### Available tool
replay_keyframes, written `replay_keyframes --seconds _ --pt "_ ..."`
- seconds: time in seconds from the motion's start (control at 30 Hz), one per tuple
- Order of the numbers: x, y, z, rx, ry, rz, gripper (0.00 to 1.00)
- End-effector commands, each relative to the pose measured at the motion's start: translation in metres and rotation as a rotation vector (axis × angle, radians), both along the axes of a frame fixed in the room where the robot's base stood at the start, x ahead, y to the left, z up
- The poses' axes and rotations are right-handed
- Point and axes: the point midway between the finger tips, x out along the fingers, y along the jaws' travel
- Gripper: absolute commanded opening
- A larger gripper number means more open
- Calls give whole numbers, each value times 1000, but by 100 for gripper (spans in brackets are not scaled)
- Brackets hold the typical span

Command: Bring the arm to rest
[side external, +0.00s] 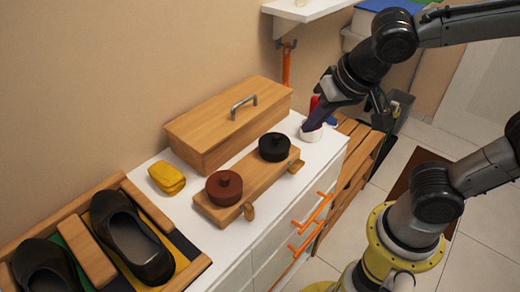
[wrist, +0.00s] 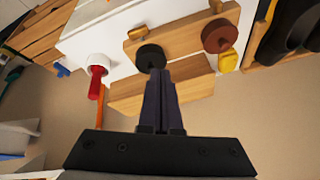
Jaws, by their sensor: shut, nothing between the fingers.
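My gripper (side external: 309,125) is shut and empty, pointing down above the far right end of the white cabinet top (side external: 327,148). In the side view its dark fingers overlap a white cup (side external: 312,136) and partly hide it. In the wrist view the closed fingertips (wrist: 158,72) appear in front of the wooden box and just below the black round pot (wrist: 150,56). There the white cup (wrist: 95,60) with a red item (wrist: 97,82) in it stands apart to the left. I cannot tell the gripper's exact height.
A wooden box with a metal handle (side external: 225,122) stands against the wall. A wooden board (side external: 250,186) carries a brown pot (side external: 224,187) and the black one. A yellow item (side external: 167,178) and a shoe tray with dark shoes (side external: 130,238) lie left. A white shelf (side external: 305,10) juts out above.

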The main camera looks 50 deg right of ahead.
Motion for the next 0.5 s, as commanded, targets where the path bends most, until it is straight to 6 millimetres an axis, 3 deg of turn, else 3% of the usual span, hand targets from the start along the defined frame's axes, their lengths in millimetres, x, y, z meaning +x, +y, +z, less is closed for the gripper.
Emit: replay_keyframes --seconds 0.03,0.2,0.33,0.5 --pt "-7 -19 7 4 -18 -32 0" --pt "-42 -58 16 -23 -52 -21 0" --pt "-65 -66 14 -67 -58 71 0" --pt "-81 -58 5 -121 -36 264 0"
